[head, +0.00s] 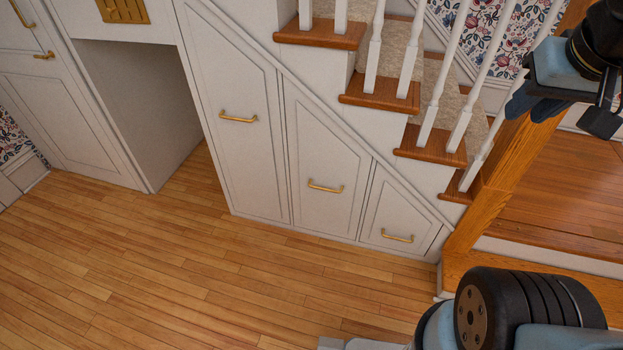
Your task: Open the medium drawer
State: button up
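Three white drawer fronts of different heights sit under the stairs. The medium drawer (322,160) is the middle one, with a slanted top edge and a brass bar handle (325,186) across its panel. Its front looks flush with its neighbours, so it appears closed. What looks like my gripper (565,110) is at the upper right edge, in front of the stairs and well to the right of the medium drawer. It is partly cut off by the frame, and its finger opening cannot be made out. Nothing of mine touches the handle.
The tall drawer (238,150) stands left of the medium one, the small drawer (396,215) right of it. An open alcove (140,110) and a panelled door (60,110) are further left. A wooden newel post (490,200) stands right. The wooden floor (200,265) before the drawers is clear.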

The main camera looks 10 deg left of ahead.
aim_at(330, 170)
jog(key=k, duration=0.9)
jog(key=z, duration=0.15)
jog(key=i, duration=1.4)
jog(key=u, duration=0.05)
